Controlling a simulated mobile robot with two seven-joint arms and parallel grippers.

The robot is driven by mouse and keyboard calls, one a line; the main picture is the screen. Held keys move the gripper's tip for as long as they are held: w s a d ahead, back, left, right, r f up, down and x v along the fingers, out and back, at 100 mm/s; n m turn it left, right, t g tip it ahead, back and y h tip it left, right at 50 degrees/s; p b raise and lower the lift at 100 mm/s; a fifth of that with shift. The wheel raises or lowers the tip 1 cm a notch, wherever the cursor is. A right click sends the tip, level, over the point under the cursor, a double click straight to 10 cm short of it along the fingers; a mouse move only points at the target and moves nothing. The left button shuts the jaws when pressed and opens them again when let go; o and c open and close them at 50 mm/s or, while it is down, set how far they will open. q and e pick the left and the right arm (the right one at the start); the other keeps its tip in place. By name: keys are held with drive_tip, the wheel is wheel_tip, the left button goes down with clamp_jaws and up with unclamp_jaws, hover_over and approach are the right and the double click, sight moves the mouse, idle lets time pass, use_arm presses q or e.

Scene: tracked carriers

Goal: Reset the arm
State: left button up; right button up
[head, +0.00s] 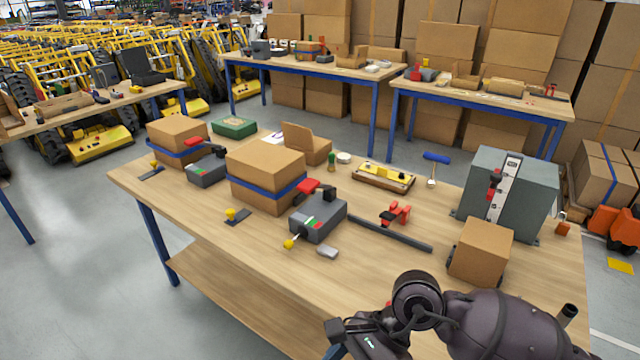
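My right arm (510,325) comes in from the lower right, dark and bent, in front of the workbench's near right corner. Its forearm drops out at the bottom edge, and no fingertips of the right gripper show. My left arm and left gripper are not in view. Nothing seen is held by either arm.
The wooden workbench (200,233) carries two strapped cartons (265,172), a grey and red strapping tool (318,216), a small carton (481,251) close to my arm, and a grey cabinet (535,190). Other tables (300,68) stand behind. The bench's near middle is fairly clear.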

drive_tip(key=s+a+r+m+y, duration=0.2)
drive_tip(key=a+r+m+y, duration=0.15)
drive_tip(key=m+y, duration=0.2)
drive_tip(key=w+d+r+m+t+y, duration=0.1)
drive_tip(key=w+r+m+t+y, duration=0.15)
drive_tip(key=m+t+y, duration=0.4)
drive_tip(key=w+d+r+m+t+y, duration=0.1)
drive_tip(key=w+d+m+t, duration=0.2)
drive_tip(key=m, duration=0.7)
drive_tip(key=d+f+m+t+h, duration=0.6)
drive_tip(key=d+m+h, duration=0.2)
drive_tip(key=m, duration=0.6)
drive_tip(key=d+f+m+t+h, duration=0.5)
drive_tip(key=d+f+m+h, duration=0.25)
drive_tip(key=m, duration=0.55)
drive_tip(key=s+d+f+m+g+h, duration=0.5)
drive_tip(key=s+d+f+m, duration=0.2)
drive_tip(key=s+f+m, duration=0.2)
wheel_tip(320, 180, down, 2)
drive_tip(key=shift+s+d+m, duration=0.15)
drive_tip(key=shift+s+m, duration=0.2)
drive_tip(key=shift+m, duration=0.35)
drive_tip(key=shift+g, duration=0.25)
